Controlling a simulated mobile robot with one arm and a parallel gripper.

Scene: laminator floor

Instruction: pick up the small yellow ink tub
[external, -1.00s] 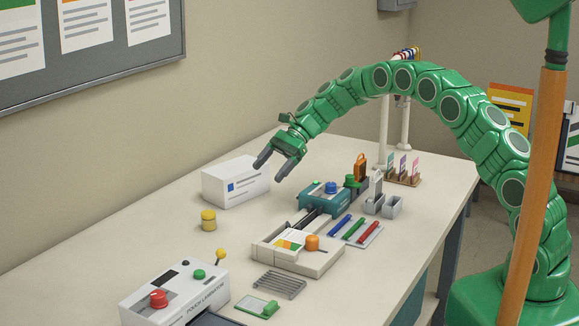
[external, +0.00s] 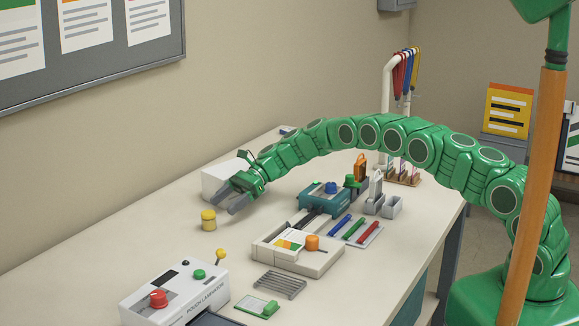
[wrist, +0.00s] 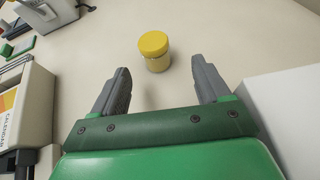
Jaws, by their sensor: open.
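The small yellow ink tub (external: 208,220) stands upright on the table, left of my gripper in the external view. In the wrist view the tub (wrist: 155,50) has a wide yellow lid and lies ahead of the fingertips, near the middle of the gap between them. My gripper (external: 228,201) is open and empty, with its grey fingers pointing toward the tub. In the wrist view the two fingers of my gripper (wrist: 160,78) are spread wide, and neither touches the tub.
A white box (external: 215,180) stands behind my gripper, close to its right finger in the wrist view (wrist: 290,110). A white calendar device (external: 298,252) sits to the right. The pouch laminator (external: 175,295) is at the front left.

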